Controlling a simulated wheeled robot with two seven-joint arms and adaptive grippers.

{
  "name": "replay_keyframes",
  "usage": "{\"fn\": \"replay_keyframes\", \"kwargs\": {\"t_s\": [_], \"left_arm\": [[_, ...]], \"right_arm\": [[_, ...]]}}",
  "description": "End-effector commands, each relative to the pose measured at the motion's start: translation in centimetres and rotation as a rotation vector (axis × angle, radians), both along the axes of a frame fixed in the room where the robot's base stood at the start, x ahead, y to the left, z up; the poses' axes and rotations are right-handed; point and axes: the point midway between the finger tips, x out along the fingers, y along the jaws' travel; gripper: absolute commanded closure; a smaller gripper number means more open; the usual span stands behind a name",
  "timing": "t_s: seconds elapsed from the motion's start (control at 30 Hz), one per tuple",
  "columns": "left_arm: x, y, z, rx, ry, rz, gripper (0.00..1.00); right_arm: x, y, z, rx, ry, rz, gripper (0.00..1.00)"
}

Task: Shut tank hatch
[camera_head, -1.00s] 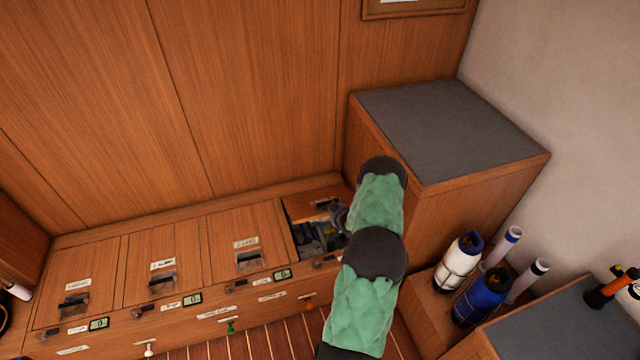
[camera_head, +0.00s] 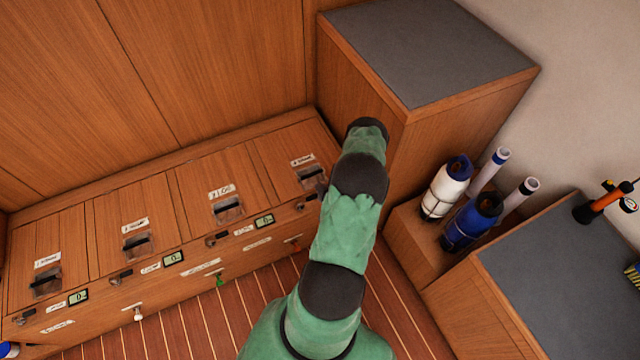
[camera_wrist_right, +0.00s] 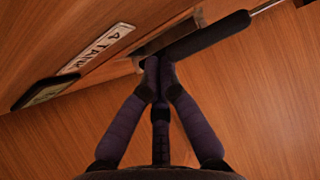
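The rightmost hatch (camera_head: 280,150) of the wooden bench lies flat, level with the lids beside it. Its white label (camera_head: 302,160) and dark recessed pull (camera_head: 309,176) show left of my green right arm (camera_head: 345,230). In the head view my right gripper is hidden behind the arm's far end. In the right wrist view my right gripper (camera_wrist_right: 156,68) has its fingertips drawn together, with nothing visible between them. The tips are at a dark bar (camera_wrist_right: 195,40) near a "4 TANK" label (camera_wrist_right: 97,49); contact is unclear. My left gripper is not in view.
Other lids (camera_head: 215,195) to the left lie flat. A tall grey-topped cabinet (camera_head: 425,45) stands just right of the hatch. White (camera_head: 443,190) and blue (camera_head: 470,222) bottles stand on a lower ledge. Striped floor (camera_head: 200,325) lies in front.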

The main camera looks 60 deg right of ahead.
Motion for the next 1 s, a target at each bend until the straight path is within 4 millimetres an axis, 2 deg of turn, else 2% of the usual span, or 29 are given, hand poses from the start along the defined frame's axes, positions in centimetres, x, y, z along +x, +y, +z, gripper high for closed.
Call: {"fn": "replay_keyframes", "kwargs": {"t_s": [0.47,0.63,1.0], "left_arm": [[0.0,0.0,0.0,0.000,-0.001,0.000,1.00],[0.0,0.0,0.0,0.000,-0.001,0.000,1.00],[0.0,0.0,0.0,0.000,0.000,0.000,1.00]], "right_arm": [[-0.3,0.2,0.2,0.000,0.001,-0.001,1.00],[-1.6,1.2,1.4,0.002,0.001,-0.003,1.00],[-6.0,4.9,5.5,0.000,0.001,-0.003,1.00]]}}
